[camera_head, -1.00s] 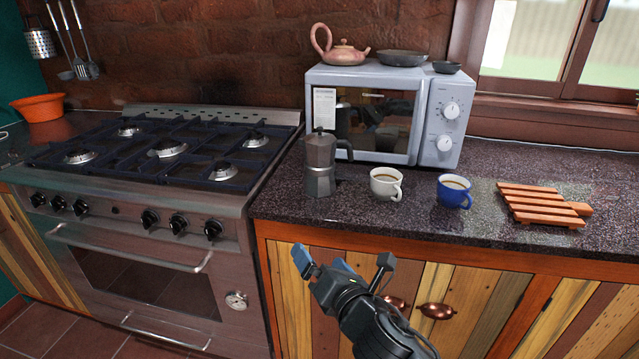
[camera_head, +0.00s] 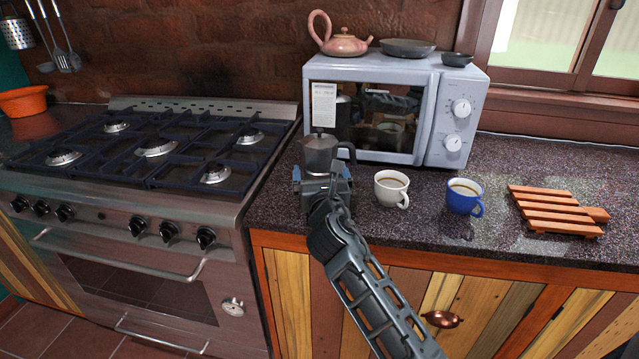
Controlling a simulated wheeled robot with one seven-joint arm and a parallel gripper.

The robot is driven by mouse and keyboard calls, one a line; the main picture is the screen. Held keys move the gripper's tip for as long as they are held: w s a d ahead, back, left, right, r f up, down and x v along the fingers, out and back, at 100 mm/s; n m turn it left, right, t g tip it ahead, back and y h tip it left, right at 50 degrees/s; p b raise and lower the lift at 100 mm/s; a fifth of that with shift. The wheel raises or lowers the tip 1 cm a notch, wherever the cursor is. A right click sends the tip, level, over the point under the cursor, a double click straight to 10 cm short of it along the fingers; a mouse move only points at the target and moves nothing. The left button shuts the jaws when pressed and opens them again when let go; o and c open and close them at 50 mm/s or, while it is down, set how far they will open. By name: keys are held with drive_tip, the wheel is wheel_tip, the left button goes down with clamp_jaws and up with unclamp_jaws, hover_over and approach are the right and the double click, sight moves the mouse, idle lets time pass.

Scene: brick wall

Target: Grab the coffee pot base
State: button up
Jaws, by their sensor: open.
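The coffee pot (camera_head: 321,151) is a grey metal moka pot with a dark handle on its right side. It stands upright on the dark speckled counter in front of the microwave. My gripper (camera_head: 322,174) is at the pot's lower half, with its blue-tipped fingers spread to the left and right of the base. The fingers are open, and I cannot tell whether either touches the pot. The base is mostly hidden behind my gripper.
A white coffee cup (camera_head: 391,188) stands close on the right, with a blue cup (camera_head: 463,196) beyond it. The microwave (camera_head: 455,110) is behind. The stove (camera_head: 150,190) is on the left. A wooden rack (camera_head: 556,211) lies far right.

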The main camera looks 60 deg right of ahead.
drive_tip(key=x, duration=0.3)
drive_tip(key=shift+d, duration=0.2)
drive_tip(key=c, duration=1.1)
